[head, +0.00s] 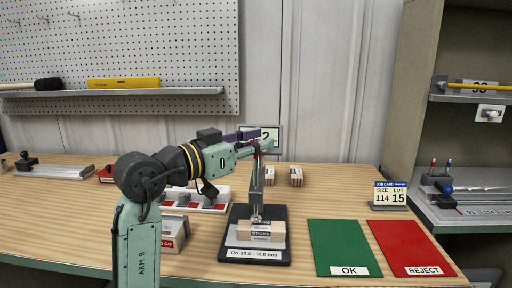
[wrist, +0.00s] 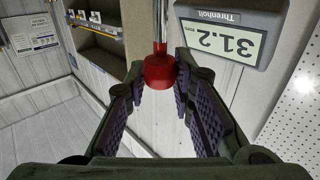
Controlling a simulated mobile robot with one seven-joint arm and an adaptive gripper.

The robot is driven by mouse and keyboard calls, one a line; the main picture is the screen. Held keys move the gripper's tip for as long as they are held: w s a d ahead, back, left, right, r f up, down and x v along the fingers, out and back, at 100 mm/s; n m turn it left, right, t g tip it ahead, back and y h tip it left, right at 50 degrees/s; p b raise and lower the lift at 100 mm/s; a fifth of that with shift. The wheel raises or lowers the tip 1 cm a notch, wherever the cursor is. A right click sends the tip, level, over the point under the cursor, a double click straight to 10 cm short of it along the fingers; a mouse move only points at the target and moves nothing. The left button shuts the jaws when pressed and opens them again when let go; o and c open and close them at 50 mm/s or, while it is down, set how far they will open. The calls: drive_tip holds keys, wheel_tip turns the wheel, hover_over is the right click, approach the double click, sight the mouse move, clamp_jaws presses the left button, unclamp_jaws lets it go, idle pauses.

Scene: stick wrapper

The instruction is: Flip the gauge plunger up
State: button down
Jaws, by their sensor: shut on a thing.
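The gauge stands on a black base (head: 277,255) labelled OK 30.5 - 32.0 mm. Its display (wrist: 225,38) reads 31.2, upside down in the wrist view; in the head view the display (head: 270,133) is mostly hidden by my arm. A paper-wrapped stick bundle (head: 262,236) lies on the base, with the gauge foot (head: 256,218) at its top. The plunger's red knob (wrist: 159,72) tops a metal rod. My gripper (wrist: 160,86) is shut on this knob, with purple pads on both sides; in the head view my gripper (head: 252,146) is at the gauge top.
A green OK mat (head: 340,240) and a red REJECT mat (head: 405,235) lie to the right. Small bundles (head: 296,173) stand behind the gauge. A white tray (head: 210,193) with red parts sits left, partly behind my arm. A job card (head: 390,193) stands at the right.

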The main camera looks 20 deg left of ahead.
drive_tip(key=c, duration=1.3)
unclamp_jaws()
drive_tip(key=shift+c, duration=0.2)
drive_tip(key=v, duration=1.2)
